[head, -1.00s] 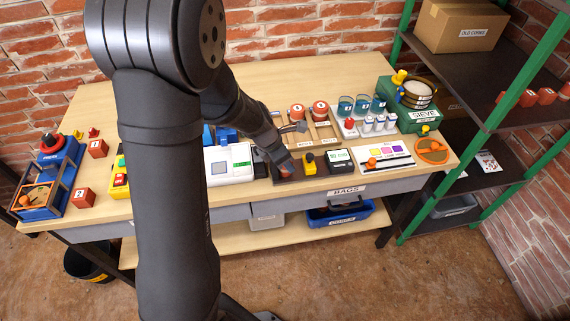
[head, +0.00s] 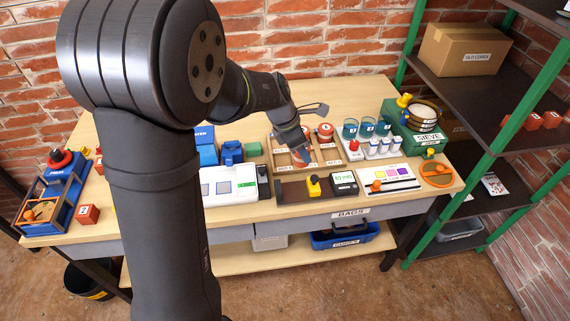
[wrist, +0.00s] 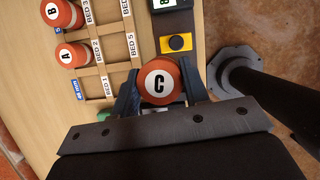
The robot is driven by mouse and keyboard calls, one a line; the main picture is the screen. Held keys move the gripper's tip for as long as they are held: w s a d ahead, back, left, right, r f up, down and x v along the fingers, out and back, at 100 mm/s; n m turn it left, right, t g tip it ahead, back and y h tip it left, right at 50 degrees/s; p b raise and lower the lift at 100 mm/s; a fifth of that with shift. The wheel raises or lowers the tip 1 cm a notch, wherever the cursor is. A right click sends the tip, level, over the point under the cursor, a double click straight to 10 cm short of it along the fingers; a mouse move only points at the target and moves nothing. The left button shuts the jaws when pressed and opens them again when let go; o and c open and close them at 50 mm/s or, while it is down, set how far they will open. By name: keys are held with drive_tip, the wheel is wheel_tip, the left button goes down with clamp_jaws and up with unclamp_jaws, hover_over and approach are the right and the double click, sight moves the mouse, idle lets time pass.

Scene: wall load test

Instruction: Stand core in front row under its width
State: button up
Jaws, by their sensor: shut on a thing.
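My gripper (wrist: 160,88) is shut on the core C (wrist: 159,86), a round orange-red core with a white lettered top. In the head view the gripper (head: 301,152) is at the front part of the wooden rack (head: 272,152). The wrist view shows core C beside the rack's front edge (wrist: 134,50); its height above the bench is unclear. Core A (wrist: 73,55) and core B (wrist: 61,14) stand in the rack's far row. The row nearer the bed labels shows empty cells. Bed labels run along the rack.
A white device (head: 228,186) stands front left.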

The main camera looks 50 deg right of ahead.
drive_tip(key=w+d+f, duration=0.1)
drive_tip(key=w+f, duration=0.1)
drive_tip(key=w, duration=0.1)
drive_tip(key=w+d+f+m, duration=0.1)
drive_tip(key=w+d+f, duration=0.1)
drive_tip(key=w, duration=0.1)
drive_tip(key=w+d+f+m, duration=0.1)
drive_tip(key=w+d+f, duration=0.1)
drive_tip(key=w, duration=0.2)
drive_tip(key=shift+w+f+g+y, duration=0.1)
drive_tip(key=shift+f+g+y, duration=0.2)
drive_tip(key=shift+f, duration=2.05)
drive_tip(key=shift+f, duration=0.15)
drive_tip(key=o, duration=1.2)
drive_tip(key=shift+c, duration=0.2)
